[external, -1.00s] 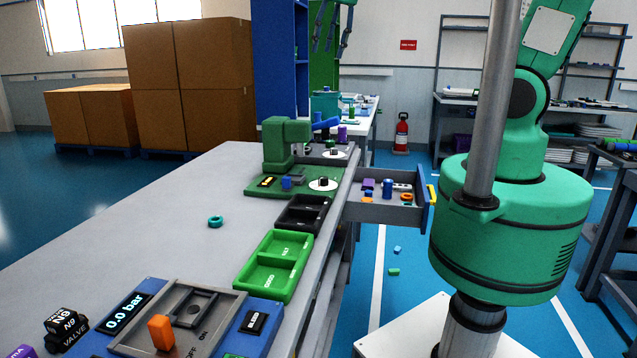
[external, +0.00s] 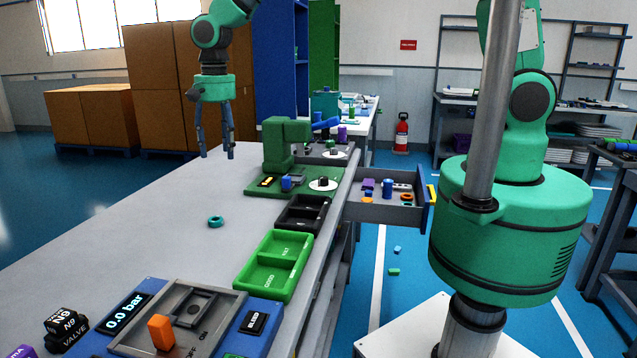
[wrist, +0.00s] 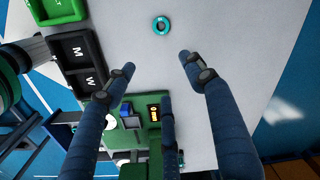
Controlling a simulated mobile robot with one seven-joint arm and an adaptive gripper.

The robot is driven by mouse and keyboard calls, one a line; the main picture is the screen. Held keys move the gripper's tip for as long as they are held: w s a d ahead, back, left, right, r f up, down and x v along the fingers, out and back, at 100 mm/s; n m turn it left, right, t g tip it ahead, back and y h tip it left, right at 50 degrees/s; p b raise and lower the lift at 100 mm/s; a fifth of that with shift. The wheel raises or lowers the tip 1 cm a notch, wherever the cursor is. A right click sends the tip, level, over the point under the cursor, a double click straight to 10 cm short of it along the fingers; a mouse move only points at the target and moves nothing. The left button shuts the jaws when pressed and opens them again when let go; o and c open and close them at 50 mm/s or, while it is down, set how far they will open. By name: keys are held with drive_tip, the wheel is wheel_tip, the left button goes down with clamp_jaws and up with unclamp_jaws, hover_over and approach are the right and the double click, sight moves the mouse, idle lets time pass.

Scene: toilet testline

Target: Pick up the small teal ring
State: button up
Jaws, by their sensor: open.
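The small teal ring (external: 215,221) lies flat on the bare grey tabletop, left of the green tray, in the external view. In the wrist view the ring (wrist: 161,26) shows near the top centre, beyond the fingertips and apart from them. My gripper (external: 216,155) is high above the table, pointing down, farther back than the ring in the external view. In the wrist view my gripper (wrist: 160,80) has its dark blue fingers spread wide, with nothing between them.
A two-compartment green tray (external: 254,283) and a black tray (external: 303,213) line the table's right edge. A green press station (external: 287,145) stands behind them. An open drawer (external: 392,213) holds small parts. A blue valve panel (external: 266,310) is at the front. Tabletop around the ring is clear.

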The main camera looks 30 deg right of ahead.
hover_over(215, 219)
wheel_tip(215, 219, down, 4)
drive_tip(key=f, duration=0.1)
drive_tip(key=shift+d+r, duration=0.2)
drive_tip(key=shift+r, duration=0.05)
drive_tip(key=shift+f+b, duration=0.65)
drive_tip(key=shift+f, duration=3.6)
drive_tip(key=shift+a+f+b, duration=0.15)
drive_tip(key=shift+f+b, duration=0.5)
drive_tip(key=shift+f, duration=2)
drive_tip(key=c, duration=0.9)
